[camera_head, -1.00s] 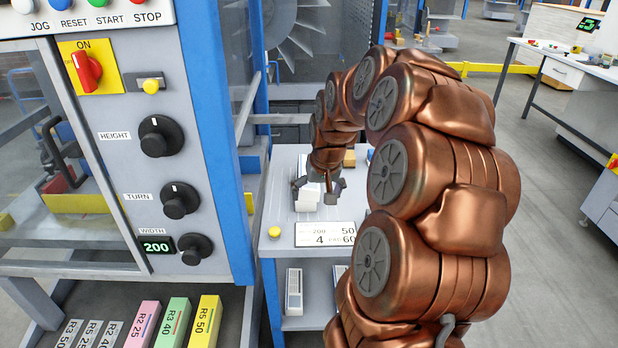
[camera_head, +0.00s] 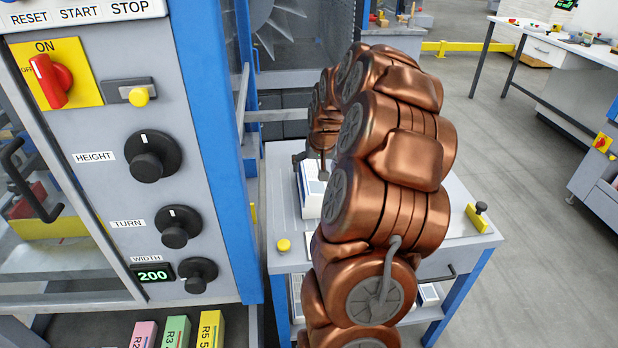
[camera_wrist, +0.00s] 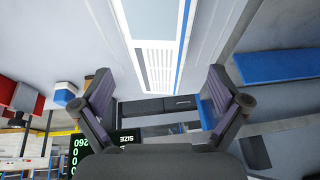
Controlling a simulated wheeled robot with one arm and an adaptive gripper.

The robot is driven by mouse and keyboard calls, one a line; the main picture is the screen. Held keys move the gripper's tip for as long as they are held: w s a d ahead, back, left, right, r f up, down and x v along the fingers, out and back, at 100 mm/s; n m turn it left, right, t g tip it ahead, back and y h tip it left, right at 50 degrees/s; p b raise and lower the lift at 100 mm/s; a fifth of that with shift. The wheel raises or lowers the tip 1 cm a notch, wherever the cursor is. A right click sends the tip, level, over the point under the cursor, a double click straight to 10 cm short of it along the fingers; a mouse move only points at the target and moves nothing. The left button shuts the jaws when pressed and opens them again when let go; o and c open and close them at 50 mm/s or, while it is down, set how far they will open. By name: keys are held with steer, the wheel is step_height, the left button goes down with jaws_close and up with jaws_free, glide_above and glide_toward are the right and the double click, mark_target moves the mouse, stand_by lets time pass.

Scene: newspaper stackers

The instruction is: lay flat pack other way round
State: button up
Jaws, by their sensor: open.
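A white pack (camera_head: 312,192) with a blue band lies on the side table (camera_head: 455,195), partly hidden behind my arm. In the wrist view a white printed pack (camera_wrist: 155,55) with a blue stripe along one side runs away from the camera between my fingers. My gripper (camera_wrist: 159,72) is open, one finger on each side of the pack, with clear gaps. I cannot tell the height of the fingers above the table. In the head view my gripper is mostly hidden by the arm, at the pack's far end.
A machine panel (camera_head: 110,215) with knobs and a blue post stands close on the left. A yellow button (camera_head: 283,246) is on the table's front left, a yellow block with a black knob (camera_head: 478,217) on its right. More white packs (camera_head: 428,294) lie on the shelf below.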

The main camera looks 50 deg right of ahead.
mark_target(313, 174)
steer(key=shift+p+x, duration=0.3)
steer(key=shift+x, duration=2.4)
steer(key=shift+d, duration=0.15)
steer(key=shift+c, duration=0.4)
steer(key=c, duration=1.6)
steer(key=shift+w+r, duration=0.1)
steer(key=shift+r, duration=1.6)
steer(key=shift+c, duration=0.3)
steer(key=shift+r, duration=0.2)
steer(key=shift+s+a+b, duration=0.35)
steer(key=shift+s+a, duration=0.2)
steer(key=shift+a, duration=0.4)
steer(key=s+a+b, duration=0.1)
steer(key=s+a, duration=0.2)
steer(key=a, duration=0.3)
steer(key=s+a+r, duration=0.1)
steer(key=s+a, duration=0.2)
steer(key=a, duration=0.3)
steer(key=shift+s+a+b, duration=0.15)
steer(key=shift+s+b, duration=0.1)
steer(key=shift+b, duration=0.15)
